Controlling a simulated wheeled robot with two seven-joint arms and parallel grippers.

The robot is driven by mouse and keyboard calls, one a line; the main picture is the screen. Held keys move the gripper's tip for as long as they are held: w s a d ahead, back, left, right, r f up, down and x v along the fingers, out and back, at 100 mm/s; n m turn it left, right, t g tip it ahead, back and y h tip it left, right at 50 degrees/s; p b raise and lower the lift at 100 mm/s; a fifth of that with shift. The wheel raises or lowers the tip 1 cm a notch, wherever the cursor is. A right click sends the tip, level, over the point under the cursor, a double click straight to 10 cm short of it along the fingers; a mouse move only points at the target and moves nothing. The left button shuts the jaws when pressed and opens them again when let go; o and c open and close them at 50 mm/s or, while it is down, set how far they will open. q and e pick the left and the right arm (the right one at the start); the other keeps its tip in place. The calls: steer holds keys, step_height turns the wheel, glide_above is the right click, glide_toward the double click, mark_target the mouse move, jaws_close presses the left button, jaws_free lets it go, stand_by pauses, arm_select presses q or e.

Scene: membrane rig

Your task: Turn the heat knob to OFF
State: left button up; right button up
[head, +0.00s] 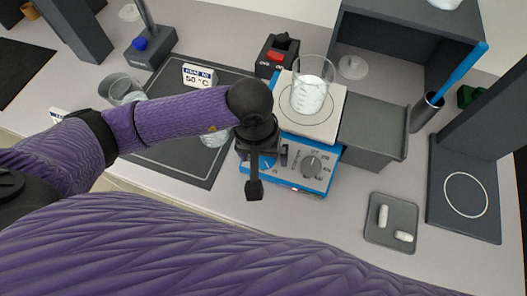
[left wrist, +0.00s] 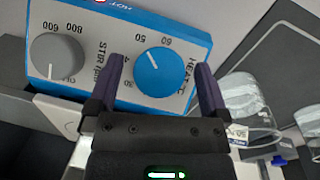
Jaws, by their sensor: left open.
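The hotplate (head: 328,178) is a blue box with a white top and a grey front panel. I cannot make out an OFF label by this knob. The grey stir knob (left wrist: 57,55) is to its left and also shows in the head view (head: 310,166). My left gripper (head: 266,162) is open at the panel, its fingers on either side of the heat knob; contact cannot be told. My right gripper is not in view.
A glass beaker (head: 308,92) stands on the hotplate top. A red-buttoned box (head: 276,55) is behind it. A HEAT 50 °C sign (head: 199,76) stands on the dark mat. A tray (head: 390,244) with white capsule-shaped pieces lies at front right. The bench between is clear.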

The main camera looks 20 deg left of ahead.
arm_select(q)
steer(key=c, duration=1.3)
steer(key=shift+o, duration=0.2)
